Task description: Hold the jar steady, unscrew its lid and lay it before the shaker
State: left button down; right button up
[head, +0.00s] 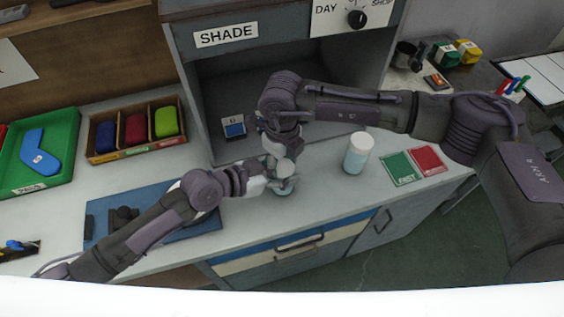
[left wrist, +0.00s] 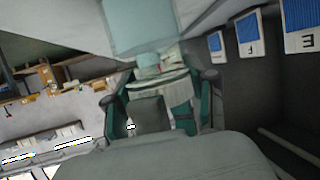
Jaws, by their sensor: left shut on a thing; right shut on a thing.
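The jar (head: 283,191) stands on the counter in front of the shade booth, mostly hidden by my grippers. My left gripper (head: 286,184) comes in from the left and is shut around the jar's body. My right gripper (head: 284,158) points down from above and is shut on the pale lid (head: 286,166) at the jar's top. Whether the lid is still seated on the jar cannot be told. The shaker (head: 355,155), a pale teal cylinder with a white top, stands upright to the right, apart from both grippers.
A green card (head: 399,168) and a red card (head: 428,160) lie right of the shaker. The shade booth (head: 208,95) rises behind. A blue mat (head: 190,228) lies under my left arm. A wooden box (head: 112,150) of coloured blocks and a green tray (head: 68,172) are at left.

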pick_arm(q)
jog(key=shift+w+a+f, duration=0.1)
jog(key=shift+a+f, duration=0.05)
jog(key=shift+a, duration=0.1)
pick_arm(e)
jog(key=shift+w+d, duration=0.15)
jog(key=shift+d, duration=0.15)
jog(key=o, duration=1)
jog(key=shift+o, duration=1.3)
pick_arm(q)
jog(key=shift+d, duration=0.1)
pick_arm(e)
jog(key=shift+o, duration=0.2)
jog(key=shift+a, duration=0.15)
jog(key=shift+a, duration=0.1)
